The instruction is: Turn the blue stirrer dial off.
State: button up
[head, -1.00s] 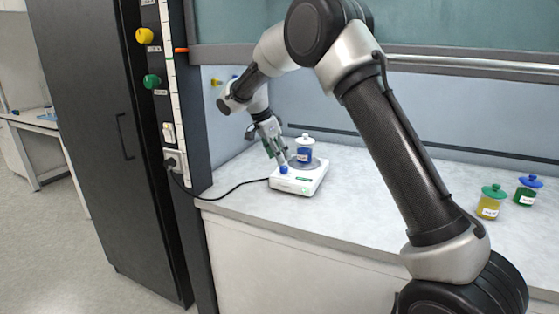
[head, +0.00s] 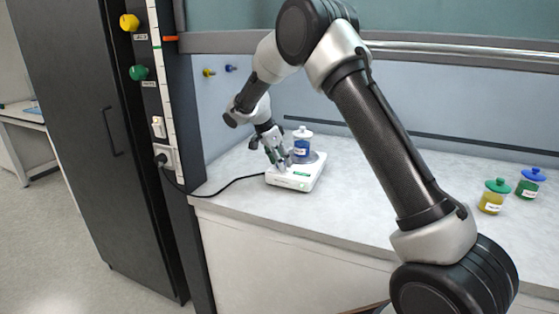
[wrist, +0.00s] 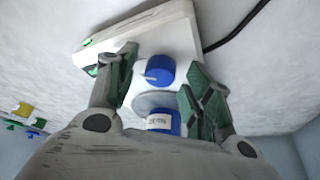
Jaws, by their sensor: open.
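The blue stirrer dial (wrist: 160,70) is on the front part of the white stirrer (wrist: 155,37), with a light pointer mark on its left side in the wrist view. My gripper (wrist: 165,72) is open, one finger on each side of the dial, with gaps to both; whether it touches is not clear. In the head view my gripper (head: 279,164) is down at the stirrer (head: 305,180) and hides the dial. A reactor jar with blue contents (head: 301,147) stands on the stirrer's round plate, and its blue part (wrist: 163,121) shows behind the dial in the wrist view.
A black cable (head: 225,186) runs from the stirrer to a wall socket (head: 163,157). A green-lidded jar (head: 494,196) and a blue-lidded jar (head: 530,183) stand at the right of the bench. The bench (head: 345,215) is clear between them and the stirrer.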

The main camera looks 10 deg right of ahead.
jog(key=c, duration=1)
jog(key=shift+n, duration=0.3)
jog(key=n+t, duration=0.1)
jog(key=n, duration=0.2)
jog(key=n+t+y, duration=0.1)
jog(key=n, duration=0.2)
jog(key=shift+s+d, duration=0.1)
jog(key=shift+s, duration=0.05)
jog(key=n+t+y, duration=0.1)
jog(key=n+y, duration=0.1)
jog(key=n, duration=0.3)
jog(key=shift+n, duration=0.4)
jog(key=shift+y, duration=0.3)
jog(key=o, duration=1)
